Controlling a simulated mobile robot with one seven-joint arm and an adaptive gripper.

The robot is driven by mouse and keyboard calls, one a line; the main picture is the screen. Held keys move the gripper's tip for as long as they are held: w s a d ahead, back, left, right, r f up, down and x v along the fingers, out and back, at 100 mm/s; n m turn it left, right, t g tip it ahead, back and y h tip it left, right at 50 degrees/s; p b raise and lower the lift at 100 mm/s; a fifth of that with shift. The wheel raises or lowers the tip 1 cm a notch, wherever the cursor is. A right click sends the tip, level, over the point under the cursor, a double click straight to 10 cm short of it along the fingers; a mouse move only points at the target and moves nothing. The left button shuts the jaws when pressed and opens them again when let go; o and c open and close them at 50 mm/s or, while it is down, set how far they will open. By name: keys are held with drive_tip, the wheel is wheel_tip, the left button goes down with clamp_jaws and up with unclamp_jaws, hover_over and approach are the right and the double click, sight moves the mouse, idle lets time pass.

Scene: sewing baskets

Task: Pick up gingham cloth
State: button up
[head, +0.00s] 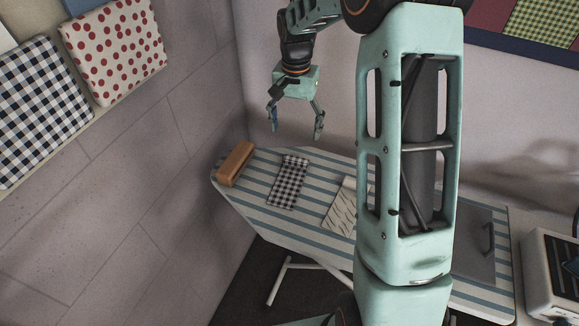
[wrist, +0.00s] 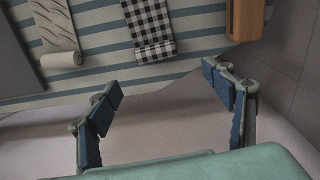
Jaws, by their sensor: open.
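The gingham cloth (head: 288,182) is a black-and-white checked piece lying on the striped ironing board, towards its left end in the head view. In the wrist view the gingham cloth (wrist: 150,25) is at the top centre, with its near end rolled or folded over. My gripper (head: 295,133) hangs above the far side of the board in the head view, apart from the cloth. Its two fingers (wrist: 165,95) are spread wide in the wrist view, with nothing between them. The cloth lies beyond the fingertips there.
The striped ironing board (head: 262,222) also holds a brown block (head: 236,163) left of the cloth and a pale patterned cloth (head: 342,204) to the right. A grey panel (head: 475,245) lies farther right. A wall stands close on the left. Checked and dotted cushions (head: 115,48) are at upper left.

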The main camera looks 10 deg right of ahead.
hover_over(296, 159)
drive_tip(key=f, duration=0.5)
drive_tip(key=shift+w+f, duration=0.2)
drive_tip(key=shift+w, duration=0.15)
drive_tip(key=f, duration=0.2)
drive_tip(key=f+p, duration=0.1)
drive_tip(key=f, duration=0.2)
drive_tip(key=shift+s+f, duration=0.3)
drive_tip(key=shift+s, duration=0.05)
drive_tip(key=c, duration=1.2)
drive_tip(key=shift+o, duration=0.2)
drive_tip(key=shift+r, duration=0.15)
